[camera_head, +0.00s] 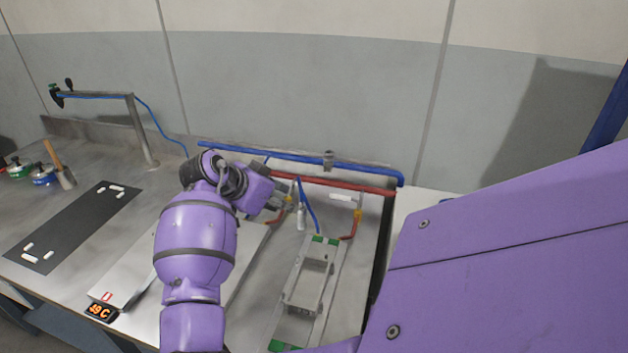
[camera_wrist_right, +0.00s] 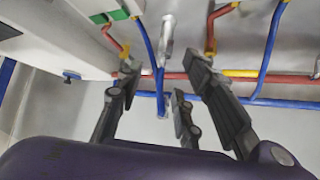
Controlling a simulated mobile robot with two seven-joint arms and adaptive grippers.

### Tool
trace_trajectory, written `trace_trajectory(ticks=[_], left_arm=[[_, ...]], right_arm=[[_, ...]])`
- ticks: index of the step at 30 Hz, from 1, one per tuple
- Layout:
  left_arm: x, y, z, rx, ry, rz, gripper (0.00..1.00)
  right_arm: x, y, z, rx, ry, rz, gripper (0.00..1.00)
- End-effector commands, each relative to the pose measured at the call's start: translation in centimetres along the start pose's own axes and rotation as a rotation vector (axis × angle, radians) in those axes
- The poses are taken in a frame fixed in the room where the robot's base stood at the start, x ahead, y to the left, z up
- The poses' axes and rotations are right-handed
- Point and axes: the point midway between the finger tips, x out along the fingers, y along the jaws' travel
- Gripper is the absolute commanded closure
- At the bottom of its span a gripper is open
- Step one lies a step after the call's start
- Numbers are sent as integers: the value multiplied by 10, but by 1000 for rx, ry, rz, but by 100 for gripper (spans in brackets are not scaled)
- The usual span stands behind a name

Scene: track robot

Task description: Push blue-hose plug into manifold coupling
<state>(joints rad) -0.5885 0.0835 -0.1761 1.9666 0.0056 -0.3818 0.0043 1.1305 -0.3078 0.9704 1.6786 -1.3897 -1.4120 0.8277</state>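My right gripper (camera_head: 268,196) reaches over the bench beside the pipes; its fingers are mostly hidden behind its own wrist in the head view. In the right wrist view its fingers (camera_wrist_right: 163,72) are spread, with nothing seen clamped between them. A slim grey metal cylinder (camera_head: 300,216), which looks like the blue-hose plug, lies just right of the gripper; it also shows beyond the fingers in the wrist view (camera_wrist_right: 167,36). A blue hose (camera_head: 309,205) runs beside it to a green-ended metal fixture (camera_head: 333,241). I cannot tell which part is the manifold coupling. My left gripper is not in view.
A blue pipe (camera_head: 260,154) and a red pipe (camera_head: 350,185) run along the back. Red hoses (camera_head: 352,228) with yellow fittings stand close by. A pale plate (camera_head: 130,270) and a dark mat (camera_head: 70,228) with white pieces lie at the left.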

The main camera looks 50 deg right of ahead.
Motion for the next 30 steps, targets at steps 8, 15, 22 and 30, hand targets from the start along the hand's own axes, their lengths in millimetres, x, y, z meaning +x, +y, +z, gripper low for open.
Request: trace_trajectory(ticks=[8, 15, 22, 30], left_arm=[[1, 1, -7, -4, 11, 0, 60], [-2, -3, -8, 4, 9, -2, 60], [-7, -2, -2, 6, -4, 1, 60], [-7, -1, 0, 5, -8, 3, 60]], right_arm=[[16, 4, 1, 11, -6, 22, 66], [44, -1, 2, 11, -7, 19, 66], [74, -2, 4, 11, -6, 19, 66], [77, -2, 5, 10, -6, 19, 66]])
